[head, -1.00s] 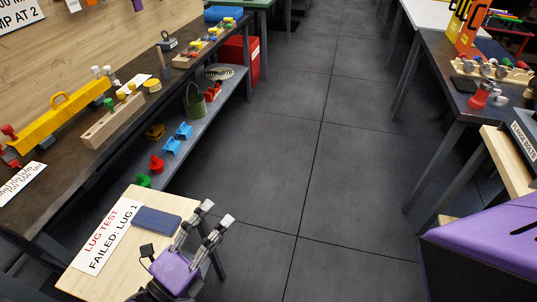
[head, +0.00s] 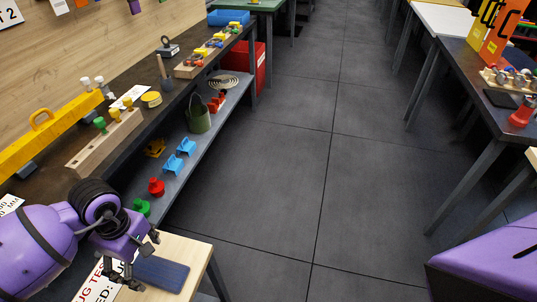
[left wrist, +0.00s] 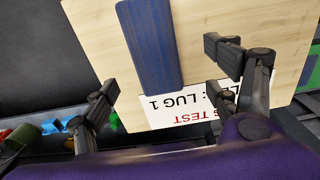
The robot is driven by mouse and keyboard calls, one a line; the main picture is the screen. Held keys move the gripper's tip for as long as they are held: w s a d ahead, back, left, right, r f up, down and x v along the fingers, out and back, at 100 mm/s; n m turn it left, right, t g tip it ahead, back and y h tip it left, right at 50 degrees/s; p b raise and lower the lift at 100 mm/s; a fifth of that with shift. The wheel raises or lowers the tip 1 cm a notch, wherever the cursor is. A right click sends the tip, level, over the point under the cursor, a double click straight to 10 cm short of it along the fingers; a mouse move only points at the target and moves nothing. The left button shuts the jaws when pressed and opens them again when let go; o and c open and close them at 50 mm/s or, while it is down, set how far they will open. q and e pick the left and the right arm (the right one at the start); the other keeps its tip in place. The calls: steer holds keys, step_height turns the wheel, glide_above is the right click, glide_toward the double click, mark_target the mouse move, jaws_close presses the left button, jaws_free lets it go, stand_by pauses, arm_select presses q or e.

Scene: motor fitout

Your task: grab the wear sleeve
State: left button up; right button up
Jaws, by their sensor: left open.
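I cannot tell for certain which thing is the wear sleeve. A short yellow round piece (head: 151,99) sits on the dark workbench (head: 50,178) at the left. A green bucket-like container (head: 198,114) stands on the grey shelf (head: 176,190) below. My left gripper (head: 134,262) is open and empty over the near end of the small wooden table (head: 184,250). In the left wrist view, its spread fingers (left wrist: 161,68) are either side of a flat blue pad (left wrist: 150,45), with nothing held. My right gripper is not in view.
A white sign (left wrist: 185,112) reading LUG 1 lies beside the pad. A yellow beam (head: 50,134) and a wooden peg block (head: 104,142) lie on the workbench. Blue, red and green pieces stand on the shelf. The floor aisle (head: 290,180) is clear.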

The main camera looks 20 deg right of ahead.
mark_target(157, 270)
arm_select(q)
step_height(157, 270, down, 2)
steer(key=shift+s+d+f, duration=0.1)
steer(key=shift+d, duration=0.05)
steer(key=f, duration=0.3)
steer(key=shift+d+f+p, duration=0.3)
steer(key=shift+d, duration=0.1)
steer(key=shift+w+f, duration=0.2)
steer(key=shift+f, duration=0.3)
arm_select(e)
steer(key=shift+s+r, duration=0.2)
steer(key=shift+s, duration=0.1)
arm_select(q)
steer(key=c, duration=1.3)
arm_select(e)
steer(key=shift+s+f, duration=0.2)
arm_select(q)
steer(key=shift+r, duration=0.1)
